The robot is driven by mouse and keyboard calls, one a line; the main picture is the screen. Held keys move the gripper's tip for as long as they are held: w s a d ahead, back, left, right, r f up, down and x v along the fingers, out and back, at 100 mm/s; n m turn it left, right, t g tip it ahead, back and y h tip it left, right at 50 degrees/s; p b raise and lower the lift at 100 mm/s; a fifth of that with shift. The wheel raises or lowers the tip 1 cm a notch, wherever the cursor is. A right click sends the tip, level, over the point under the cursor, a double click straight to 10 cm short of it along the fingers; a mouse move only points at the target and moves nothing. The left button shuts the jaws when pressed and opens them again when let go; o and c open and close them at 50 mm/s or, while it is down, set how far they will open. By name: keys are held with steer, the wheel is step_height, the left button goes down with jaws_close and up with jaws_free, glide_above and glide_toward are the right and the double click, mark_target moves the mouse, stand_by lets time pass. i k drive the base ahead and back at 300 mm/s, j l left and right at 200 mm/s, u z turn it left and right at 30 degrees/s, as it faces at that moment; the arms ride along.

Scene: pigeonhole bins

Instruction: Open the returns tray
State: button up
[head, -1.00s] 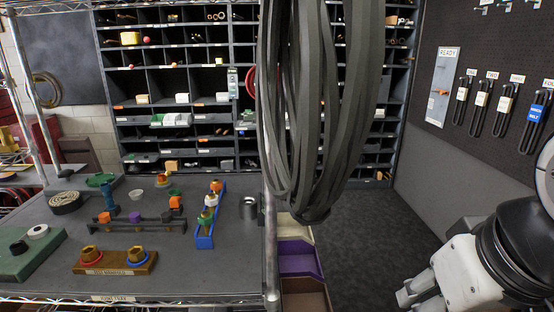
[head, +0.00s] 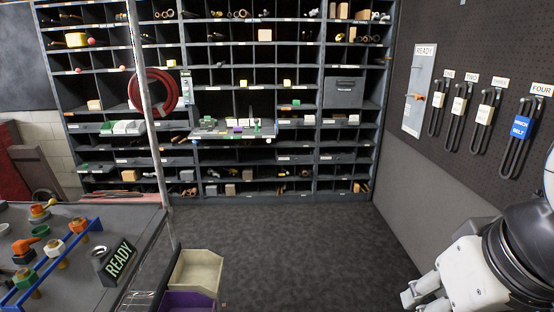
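The pigeonhole bins (head: 290,162) fill the back wall. A grey shelf-like tray (head: 205,135) with small white, purple and green items on it juts out from the middle of them. A dark closed front (head: 345,92) with a small label covers one bin at the upper right. I cannot read either as the returns tray. My gripper (head: 420,294) is at the lower right, far from the bins and touching nothing that I can see. Its pale fingers are seen from behind and partly cut off, so its opening cannot be told.
A pegboard wall (head: 455,165) bounds the right. The carpet (head: 290,245) between is clear.

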mark_target(300, 120)
steer(key=i+l, duration=0.15)
steer(key=i, duration=0.45)
steer(key=i+l, duration=0.15)
steer(key=i, duration=0.4)
steer(key=i+l, duration=0.15)
steer(key=i, duration=0.45)
steer(key=i+j, duration=0.15)
steer(key=i, duration=0.3)
steer(key=i+j, duration=0.1)
steer(key=i, duration=0.4)
steer(key=i+j, duration=0.15)
steer(key=i, duration=0.3)
steer(key=i+j, duration=0.15)
steer(key=i, duration=0.35)
steer(key=i+j, duration=1.2)
